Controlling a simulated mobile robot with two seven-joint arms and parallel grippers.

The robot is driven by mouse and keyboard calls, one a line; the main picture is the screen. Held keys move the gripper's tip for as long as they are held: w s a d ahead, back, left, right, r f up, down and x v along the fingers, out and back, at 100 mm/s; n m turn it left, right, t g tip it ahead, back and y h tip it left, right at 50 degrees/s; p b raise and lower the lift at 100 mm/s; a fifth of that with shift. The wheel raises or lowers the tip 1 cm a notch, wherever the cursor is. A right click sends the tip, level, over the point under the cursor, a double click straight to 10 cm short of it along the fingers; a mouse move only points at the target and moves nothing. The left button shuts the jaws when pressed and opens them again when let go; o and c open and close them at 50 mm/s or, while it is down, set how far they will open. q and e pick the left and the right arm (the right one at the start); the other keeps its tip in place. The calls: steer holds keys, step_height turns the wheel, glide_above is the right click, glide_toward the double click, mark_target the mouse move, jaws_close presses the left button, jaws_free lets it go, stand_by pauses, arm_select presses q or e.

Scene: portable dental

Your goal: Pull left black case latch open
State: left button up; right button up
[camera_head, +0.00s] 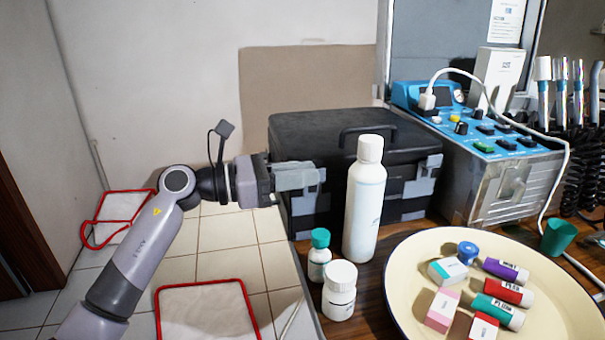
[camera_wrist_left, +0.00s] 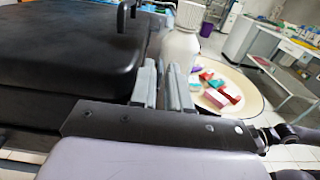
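The black case (camera_head: 345,133) stands closed on the wooden table, with a handle on its lid. Its right latch (camera_head: 430,168) is grey and shows on the front. The left latch does not show clearly; my left gripper (camera_head: 312,178) covers the left part of the front. The grey fingers are level and close to the case front. In the left wrist view, the two fingers (camera_wrist_left: 163,86) stand close together beside the case (camera_wrist_left: 75,60), with a narrow gap; whether anything is between them is unclear. My right gripper is out of view.
A white bottle (camera_head: 364,200) stands just right of my left fingers. A teal-capped bottle (camera_head: 319,258) and a white jar (camera_head: 339,291) stand in front. A cream tray (camera_head: 405,270) holds several small boxes and tubes. A blue dental unit (camera_head: 500,150) is right of the case.

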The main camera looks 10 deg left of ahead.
arm_select(q)
steer(key=shift+w+d, duration=0.1)
steer(key=shift+d, duration=0.1)
jaws_close()
stand_by(1.4)
